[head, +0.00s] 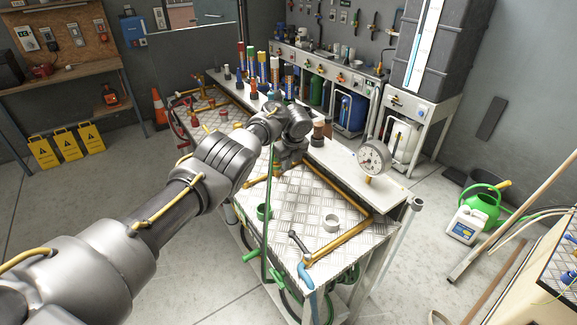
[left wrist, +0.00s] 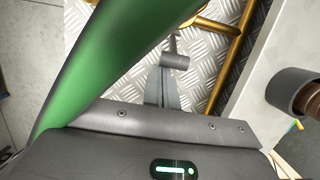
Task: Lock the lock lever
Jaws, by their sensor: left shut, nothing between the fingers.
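My left arm reaches from the lower left across the workbench in the head view. Its gripper (head: 288,160) is low over the bench's far middle, beside the upright green pole. In the left wrist view the narrow grey fingers (left wrist: 163,88) are shut and empty. Just past their tips is a small grey cylinder with a thin stem (left wrist: 175,62), possibly the lock lever; I cannot tell whether the fingers touch it. Another lever with a dark handle (head: 299,243) stands at the bench's near corner, by a blue pipe end. My right gripper is out of view.
A green pole (left wrist: 95,65) crosses close beside the left gripper. Brass pipes (head: 343,240) edge the diamond-plate bench top (head: 300,203). A pressure gauge (head: 374,157) stands at the right, and several coloured cylinders stand behind. Green and white rings lie on the plate.

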